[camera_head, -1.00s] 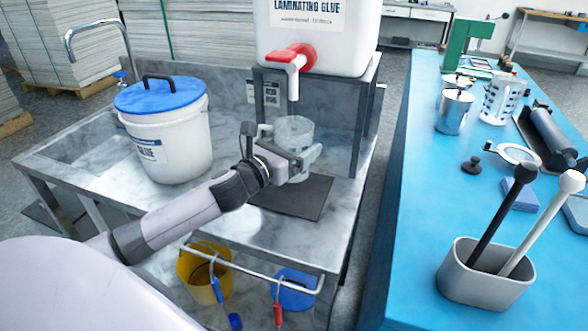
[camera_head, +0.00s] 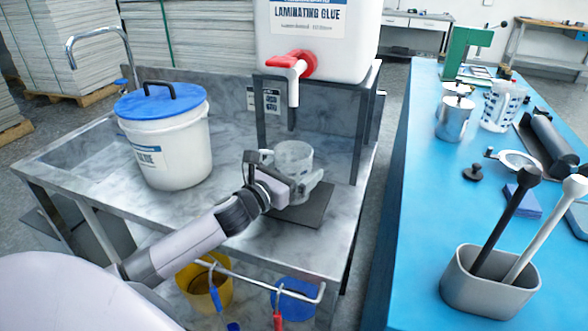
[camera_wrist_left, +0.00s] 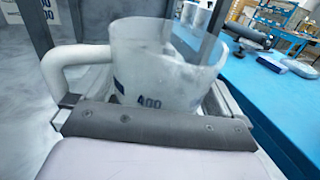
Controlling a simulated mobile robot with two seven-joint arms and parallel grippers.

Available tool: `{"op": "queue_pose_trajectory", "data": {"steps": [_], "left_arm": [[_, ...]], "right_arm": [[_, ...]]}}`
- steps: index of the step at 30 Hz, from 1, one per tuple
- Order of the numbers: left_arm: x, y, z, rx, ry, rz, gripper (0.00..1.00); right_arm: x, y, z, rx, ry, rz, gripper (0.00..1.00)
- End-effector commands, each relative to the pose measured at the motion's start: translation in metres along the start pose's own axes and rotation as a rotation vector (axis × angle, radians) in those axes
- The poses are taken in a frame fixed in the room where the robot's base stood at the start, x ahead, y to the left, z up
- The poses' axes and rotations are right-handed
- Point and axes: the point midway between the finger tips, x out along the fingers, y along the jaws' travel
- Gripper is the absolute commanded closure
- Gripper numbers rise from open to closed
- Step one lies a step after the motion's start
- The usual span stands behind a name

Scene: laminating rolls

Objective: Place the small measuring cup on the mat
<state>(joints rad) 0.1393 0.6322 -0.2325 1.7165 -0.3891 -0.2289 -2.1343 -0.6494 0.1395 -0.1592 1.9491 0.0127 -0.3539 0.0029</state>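The small measuring cup (camera_head: 293,158) is translucent, upright and held in front of the tap. In the left wrist view the cup (camera_wrist_left: 165,65) shows blue graduation marks and a white handle at its left. My left gripper (camera_head: 290,190) is shut on it, with a finger on either side of its lower body. The dark mat (camera_head: 312,217) lies flat on the metal table, below and partly behind the gripper. The cup's base is hidden by the gripper, so I cannot tell whether it touches the mat. My right gripper is not in view.
The glue container (camera_head: 318,40) with its red-and-white tap (camera_head: 292,66) stands on a metal stand (camera_head: 357,130) behind the cup. A white bucket (camera_head: 170,145) with a blue lid is at left. A blue table (camera_head: 410,200) at right holds tools and another measuring jug (camera_head: 500,108).

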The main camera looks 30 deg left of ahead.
Motion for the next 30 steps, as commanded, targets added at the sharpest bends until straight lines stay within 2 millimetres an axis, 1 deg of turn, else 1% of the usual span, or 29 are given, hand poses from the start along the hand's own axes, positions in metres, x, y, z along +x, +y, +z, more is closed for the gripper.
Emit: {"op": "queue_pose_trajectory", "data": {"steps": [3,8,24,30], "left_arm": [[0.0,0.0,0.004,0.001,-0.001,0.0,0.0],[-0.013,0.0,0.0,0.001,0.001,0.0,0.0],[-0.087,0.0,0.0,0.0,0.002,-0.001,0.0],[-0.108,0.0,0.0,-0.001,0.001,0.0,0.0]], "right_arm": [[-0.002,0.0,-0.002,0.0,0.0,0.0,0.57],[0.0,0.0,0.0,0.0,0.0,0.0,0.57],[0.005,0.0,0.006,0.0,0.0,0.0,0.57],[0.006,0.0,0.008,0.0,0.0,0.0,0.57]]}}
